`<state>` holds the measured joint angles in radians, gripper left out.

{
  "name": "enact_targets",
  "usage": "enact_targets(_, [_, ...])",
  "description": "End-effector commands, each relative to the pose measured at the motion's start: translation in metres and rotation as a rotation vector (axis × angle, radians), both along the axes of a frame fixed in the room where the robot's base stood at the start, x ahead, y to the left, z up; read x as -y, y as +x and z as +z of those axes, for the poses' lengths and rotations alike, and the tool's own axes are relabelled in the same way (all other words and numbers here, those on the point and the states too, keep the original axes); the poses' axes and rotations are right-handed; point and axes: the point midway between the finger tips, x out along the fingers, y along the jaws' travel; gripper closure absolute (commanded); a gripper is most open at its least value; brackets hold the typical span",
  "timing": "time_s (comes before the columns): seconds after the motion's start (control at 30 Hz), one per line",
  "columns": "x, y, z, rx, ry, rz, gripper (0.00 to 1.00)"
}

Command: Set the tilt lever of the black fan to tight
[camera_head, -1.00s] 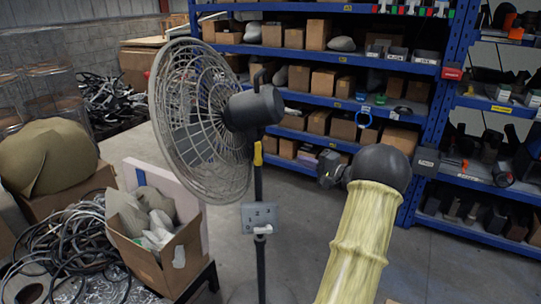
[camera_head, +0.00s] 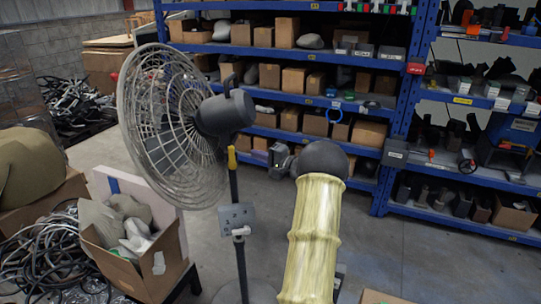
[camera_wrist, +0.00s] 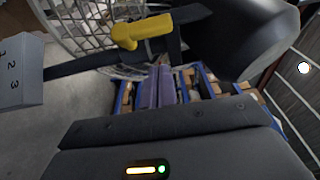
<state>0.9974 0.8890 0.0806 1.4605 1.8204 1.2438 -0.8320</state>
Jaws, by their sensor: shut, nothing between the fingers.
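The black fan (camera_head: 222,112) stands upright on a dark pole, its round wire cage facing left. The yellow tilt lever (camera_head: 232,158) is on the pole just below the motor. In the wrist view the lever (camera_wrist: 150,28) is large near the top, its arm pointing right and slightly up, with its knob at left. My gripper (camera_wrist: 160,72) is shut and empty, its purple fingers below the lever in the picture and apart from it. Whether the lever is tight cannot be told.
A grey control box marked with numbers (camera_head: 237,218) sits on the pole below the lever. It also shows at the wrist view's left edge (camera_wrist: 20,75). Open boxes and cables crowd the left. Blue shelves (camera_head: 390,200) stand behind. Floor at right is clear.

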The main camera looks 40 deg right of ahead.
Motion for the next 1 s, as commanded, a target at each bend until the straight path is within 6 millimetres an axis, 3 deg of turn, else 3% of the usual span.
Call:
enact_targets(0.1, [-0.010,0.019,0.004,-0.002,0.003,0.003,1.00])
enact_targets(0.4, [-0.035,0.033,0.001,-0.001,0.001,-0.002,1.00])
enact_targets(1.0, [-0.025,0.028,0.000,-0.022,-0.037,-0.020,1.00])
